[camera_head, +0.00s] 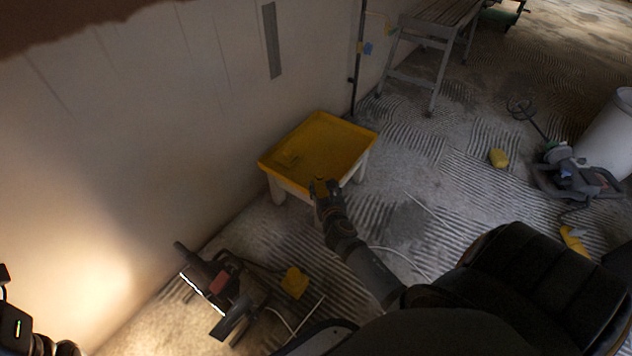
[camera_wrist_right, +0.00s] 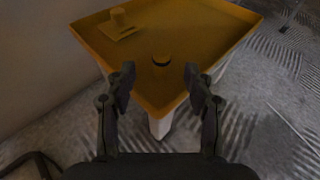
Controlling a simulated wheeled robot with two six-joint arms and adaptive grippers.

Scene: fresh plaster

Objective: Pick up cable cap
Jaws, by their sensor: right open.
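A small round cap with a dark rim, which looks like the cable cap (camera_wrist_right: 161,61), sits in the yellow tray (camera_wrist_right: 190,50) near its front corner in the right wrist view. My right gripper (camera_wrist_right: 158,76) is open, with one finger on each side of the line to the cap and nothing held. In the head view my right gripper (camera_head: 320,184) is at the near edge of the tray (camera_head: 335,135) and hides most of the cap. A dark part of my left arm shows at the lower left of the head view; its jaws cannot be made out.
A yellow piece with a square base and a round stub (camera_wrist_right: 120,22) lies farther back in the tray, against the wall side. A dark power tool (camera_head: 222,285) and a yellow block (camera_head: 295,282) lie on the ridged floor. A bench (camera_head: 430,45) stands at the back.

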